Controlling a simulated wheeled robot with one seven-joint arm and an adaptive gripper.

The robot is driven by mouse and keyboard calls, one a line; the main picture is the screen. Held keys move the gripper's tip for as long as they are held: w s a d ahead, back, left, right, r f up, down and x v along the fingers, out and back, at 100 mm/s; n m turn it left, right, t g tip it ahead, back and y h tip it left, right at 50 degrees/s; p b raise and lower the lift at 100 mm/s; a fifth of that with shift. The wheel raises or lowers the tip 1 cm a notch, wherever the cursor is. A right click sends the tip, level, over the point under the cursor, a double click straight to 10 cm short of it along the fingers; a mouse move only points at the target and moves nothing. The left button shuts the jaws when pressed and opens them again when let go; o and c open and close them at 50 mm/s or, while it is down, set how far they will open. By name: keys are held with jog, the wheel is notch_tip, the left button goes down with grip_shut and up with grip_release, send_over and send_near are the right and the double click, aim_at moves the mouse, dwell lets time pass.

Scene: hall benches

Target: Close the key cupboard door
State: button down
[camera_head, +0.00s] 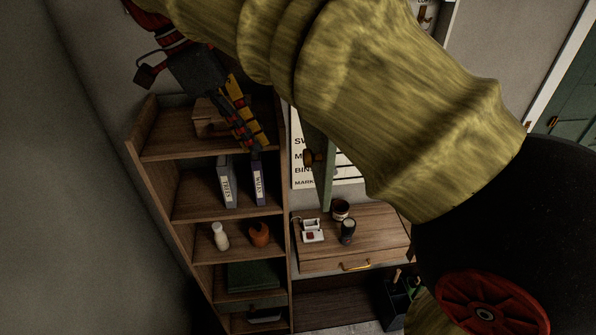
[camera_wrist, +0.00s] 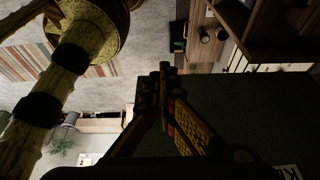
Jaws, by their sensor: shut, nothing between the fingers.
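The key cupboard door (camera_head: 327,180) is a narrow green panel, seen nearly edge-on in the head view and standing open. A dark brown knob (camera_head: 314,157) is on its left face. My arm covers the door's top and hides the cupboard body. My gripper (camera_head: 257,151) is shut and empty, left of the door and apart from it in the picture, in front of the shelves. In the wrist view my gripper's fingertips (camera_wrist: 164,68) meet beside a large dark green surface (camera_wrist: 255,115), which seems to be the door. Contact cannot be told.
A wooden shelf unit (camera_head: 282,230) with binders (camera_head: 227,182), a white bottle (camera_head: 220,236) and an orange jar (camera_head: 259,235) stands at left. Below the door is a wooden desk (camera_head: 375,240) holding small containers. A poster (camera_head: 345,172) hangs behind the door. Open floor (camera_wrist: 125,35) shows in the wrist view.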

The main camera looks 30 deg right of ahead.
jog(key=s+d+f+p, duration=0.1)
jog(key=s+d+f, duration=0.1)
jog(key=d+f, duration=0.5)
notch_tip(320, 180, down, 2)
jog(key=shift+s+f+p, duration=0.1)
jog(key=shift+s+p, duration=0.15)
jog(key=shift+p, duration=0.05)
jog(key=shift+d, duration=0.2)
